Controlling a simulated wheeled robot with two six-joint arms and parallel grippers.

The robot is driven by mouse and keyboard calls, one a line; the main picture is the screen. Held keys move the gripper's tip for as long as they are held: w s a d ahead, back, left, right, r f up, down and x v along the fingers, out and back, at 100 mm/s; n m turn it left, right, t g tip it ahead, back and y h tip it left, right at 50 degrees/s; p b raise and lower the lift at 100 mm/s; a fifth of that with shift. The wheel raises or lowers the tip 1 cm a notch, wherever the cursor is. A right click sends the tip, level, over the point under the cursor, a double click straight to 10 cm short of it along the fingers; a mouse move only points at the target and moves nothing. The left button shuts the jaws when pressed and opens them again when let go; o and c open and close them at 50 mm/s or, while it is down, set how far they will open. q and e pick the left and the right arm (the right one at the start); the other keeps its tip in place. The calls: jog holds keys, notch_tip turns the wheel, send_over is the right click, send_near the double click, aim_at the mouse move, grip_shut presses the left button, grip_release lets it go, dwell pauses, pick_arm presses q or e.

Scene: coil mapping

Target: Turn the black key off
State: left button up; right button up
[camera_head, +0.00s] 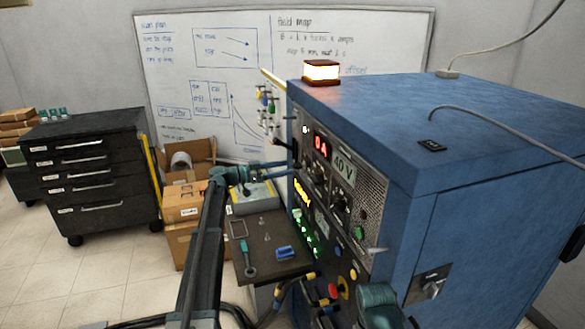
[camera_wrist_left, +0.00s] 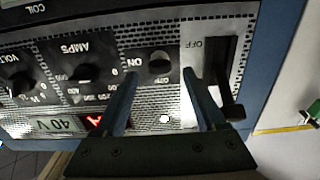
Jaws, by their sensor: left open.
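The black key (camera_wrist_left: 159,63) is a dark round knob on the panel, beside the ON and OFF labels in the left wrist view. My left gripper (camera_wrist_left: 160,74) is open, with one finger on each side of the key in that view. Whether the fingers touch it I cannot tell. In the head view my left gripper (camera_head: 286,171) reaches the left edge of the blue cabinet's (camera_head: 470,125) front panel. The key itself cannot be made out there. My right gripper is not seen.
A black lever (camera_wrist_left: 226,65) by an OFF label stands close to the right finger. The AMPS knob (camera_wrist_left: 84,76) is to the left. A lit lamp (camera_head: 321,71) sits on the cabinet. A small dark table (camera_head: 270,265) holds tools below my left arm.

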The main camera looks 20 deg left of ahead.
aim_at(293, 167)
pick_arm(q)
jog(key=shift+x, duration=1.85)
grip_shut()
